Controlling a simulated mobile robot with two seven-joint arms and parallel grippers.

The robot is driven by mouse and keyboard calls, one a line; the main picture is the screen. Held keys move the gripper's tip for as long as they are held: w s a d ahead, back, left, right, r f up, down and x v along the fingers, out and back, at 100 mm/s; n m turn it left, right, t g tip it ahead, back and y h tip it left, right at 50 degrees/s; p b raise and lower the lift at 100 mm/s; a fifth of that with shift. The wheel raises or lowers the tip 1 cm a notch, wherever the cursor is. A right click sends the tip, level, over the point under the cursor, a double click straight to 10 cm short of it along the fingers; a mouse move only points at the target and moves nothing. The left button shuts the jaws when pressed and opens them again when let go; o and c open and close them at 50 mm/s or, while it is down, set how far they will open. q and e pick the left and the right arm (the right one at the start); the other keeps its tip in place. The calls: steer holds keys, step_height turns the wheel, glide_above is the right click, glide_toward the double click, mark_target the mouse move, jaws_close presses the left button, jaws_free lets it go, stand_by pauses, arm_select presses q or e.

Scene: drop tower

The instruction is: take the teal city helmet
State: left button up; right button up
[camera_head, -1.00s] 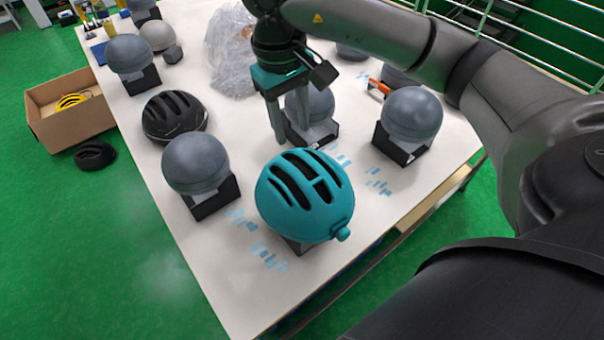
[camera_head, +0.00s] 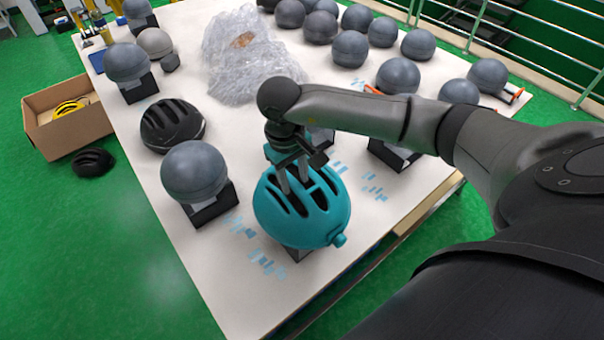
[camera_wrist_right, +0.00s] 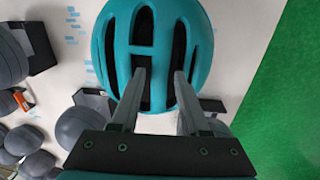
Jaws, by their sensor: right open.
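The teal city helmet (camera_head: 318,222) sits on a dark block stand near the table's front edge, with long dark vent slots on top. It also fills the upper middle of the right wrist view (camera_wrist_right: 186,30). My right gripper (camera_head: 292,190) is over the back part of the helmet, fingers pointing down. In the wrist view its two open fingers (camera_wrist_right: 159,78) reach over the helmet's edge on either side of a vent area. Whether they touch the shell I cannot tell. My left gripper is not in view.
A grey ball on a stand (camera_head: 194,172) is left of the helmet, with a black helmet (camera_head: 172,125) behind it. Crumpled clear plastic (camera_head: 243,58) and several grey balls stand farther back. A cardboard box (camera_head: 60,128) is on the green floor.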

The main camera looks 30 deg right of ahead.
steer(key=shift+d+f, duration=0.1)
steer(key=shift+f, duration=0.45)
jaws_close()
stand_by(1.0)
